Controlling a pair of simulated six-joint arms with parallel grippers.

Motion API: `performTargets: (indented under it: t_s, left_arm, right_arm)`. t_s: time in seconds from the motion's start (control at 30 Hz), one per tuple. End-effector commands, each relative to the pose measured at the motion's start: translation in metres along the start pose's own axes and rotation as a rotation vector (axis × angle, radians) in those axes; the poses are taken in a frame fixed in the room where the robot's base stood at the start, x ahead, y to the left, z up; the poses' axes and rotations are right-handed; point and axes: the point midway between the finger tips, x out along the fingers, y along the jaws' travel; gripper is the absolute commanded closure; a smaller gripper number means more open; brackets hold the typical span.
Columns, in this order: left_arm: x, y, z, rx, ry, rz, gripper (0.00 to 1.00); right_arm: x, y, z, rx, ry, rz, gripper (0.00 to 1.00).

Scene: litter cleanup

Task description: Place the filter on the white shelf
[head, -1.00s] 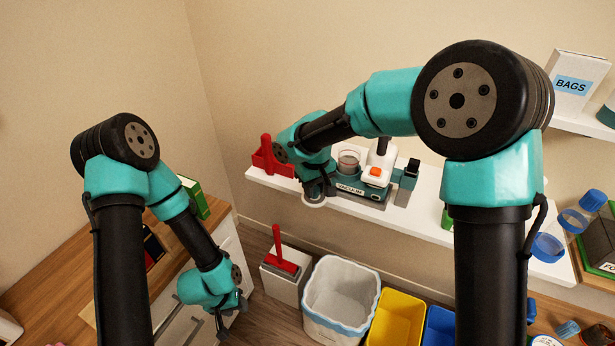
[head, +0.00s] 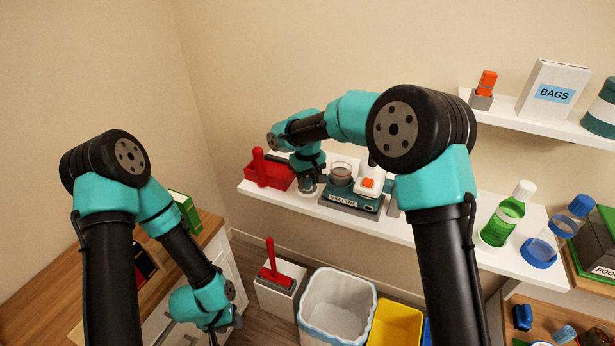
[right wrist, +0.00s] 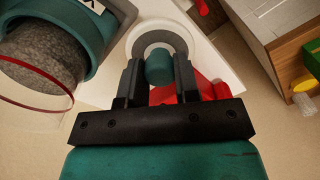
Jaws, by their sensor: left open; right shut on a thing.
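The filter is a round grey and white disc with a teal knob. In the right wrist view, my right gripper (right wrist: 159,75) is shut on the knob of the filter (right wrist: 160,35). In the head view, my right gripper (head: 308,170) holds the filter (head: 307,188) over the white shelf (head: 400,228), left of the vacuum (head: 352,196). The filter looks level and very near the shelf top; I cannot tell if it touches. My left gripper (head: 220,325) hangs low at the left, open and empty, near the cabinet.
A green bottle (head: 504,222) stands further right. Below are a white bin (head: 335,305) and a yellow bin (head: 394,325). The shelf between vacuum and bottle is partly hidden by my right arm.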

Motion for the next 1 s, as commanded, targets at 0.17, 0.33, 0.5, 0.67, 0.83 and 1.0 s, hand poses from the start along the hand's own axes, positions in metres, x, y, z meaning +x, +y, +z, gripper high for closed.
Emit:
performTargets:
  t_s: [0.17,0.33,0.5,0.67,0.83,1.0]
  left_arm:
    - [0.0,0.0,0.0,0.0,0.0,0.0,0.57]
    - [0.0,0.0,0.0,0.0,0.0,0.0,0.57]
    - [0.0,0.0,0.0,0.0,0.0,0.0,0.57]
    - [0.0,0.0,0.0,0.0,0.0,0.0,0.57]
    - [0.0,0.0,0.0,0.0,0.0,0.0,0.57]
    - [0.0,0.0,0.0,0.0,0.0,0.0,0.57]
  right_arm:
    - [0.004,0.015,-0.025,0.002,0.001,0.0,1.0]
    - [0.006,0.025,-0.043,0.001,0.0,-0.001,1.0]
    - [0.005,0.029,-0.049,-0.001,0.0,-0.001,1.0]
    - [0.005,0.029,-0.048,-0.001,0.0,0.0,1.0]
    - [0.006,0.03,-0.051,0.0,0.0,0.0,1.0]
    - [0.023,0.032,-0.053,-0.001,-0.004,-0.001,1.0]
